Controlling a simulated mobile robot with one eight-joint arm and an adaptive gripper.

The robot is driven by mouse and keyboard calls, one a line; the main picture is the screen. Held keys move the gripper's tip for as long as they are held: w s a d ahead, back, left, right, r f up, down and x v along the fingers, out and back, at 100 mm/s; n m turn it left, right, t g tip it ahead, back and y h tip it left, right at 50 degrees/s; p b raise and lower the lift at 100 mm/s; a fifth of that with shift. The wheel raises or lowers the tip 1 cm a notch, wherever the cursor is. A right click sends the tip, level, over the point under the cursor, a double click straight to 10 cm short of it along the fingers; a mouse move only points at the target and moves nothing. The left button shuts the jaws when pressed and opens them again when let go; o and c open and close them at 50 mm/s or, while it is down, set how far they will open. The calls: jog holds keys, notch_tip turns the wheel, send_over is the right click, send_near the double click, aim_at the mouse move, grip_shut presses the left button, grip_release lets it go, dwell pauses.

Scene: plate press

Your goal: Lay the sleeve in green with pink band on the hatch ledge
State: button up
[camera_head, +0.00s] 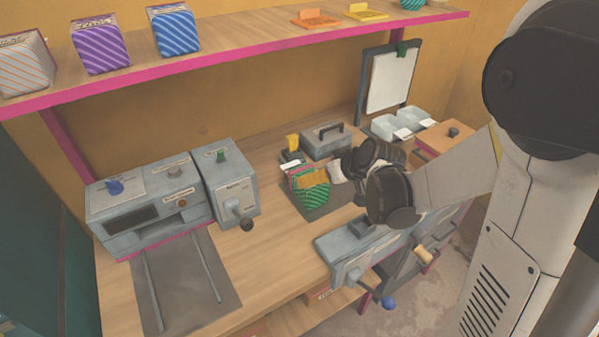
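I cannot identify the hatch ledge with certainty.
A grey press-like machine (150,212) and a lever box (230,192) stand at left. A grey lidded box (326,140), clipboard (391,80) and clear trays (400,124) are at the back. A pink-edged shelf (250,48) hangs above. Bare wood lies at centre-left.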

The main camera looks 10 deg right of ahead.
aim_at(301, 168)
jog(key=b+x, duration=0.1)
jog(key=x, duration=0.3)
jog(key=shift+a+f, duration=0.1)
jog(key=shift+f, duration=0.15)
jog(key=b+x, duration=0.3)
jog(key=x, duration=0.2)
jog(key=shift+w+f, duration=0.25)
jog(key=shift+w, duration=0.05)
jog(key=shift+r, duration=0.15)
jog(key=shift+c, duration=1)
jog(key=c, duration=1.3)
notch_tip(301, 168, up, 5)
jog(key=p, duration=0.2)
jog(key=shift+f+p, duration=0.25)
jog(key=shift+p, duration=0.05)
jog(key=s+d+r+p, duration=0.4)
jog(key=s+d+r, duration=0.2)
jog(key=s+d, duration=0.2)
jog(key=s+a+f+m+h, duration=0.2)
jog(key=s+a+m, duration=0.1)
jog(key=a, duration=0.5)
jog(key=shift+s+f+m+h, duration=0.3)
jog(key=shift+s+f+h, duration=0.05)
jog(key=shift+s+h, duration=0.1)
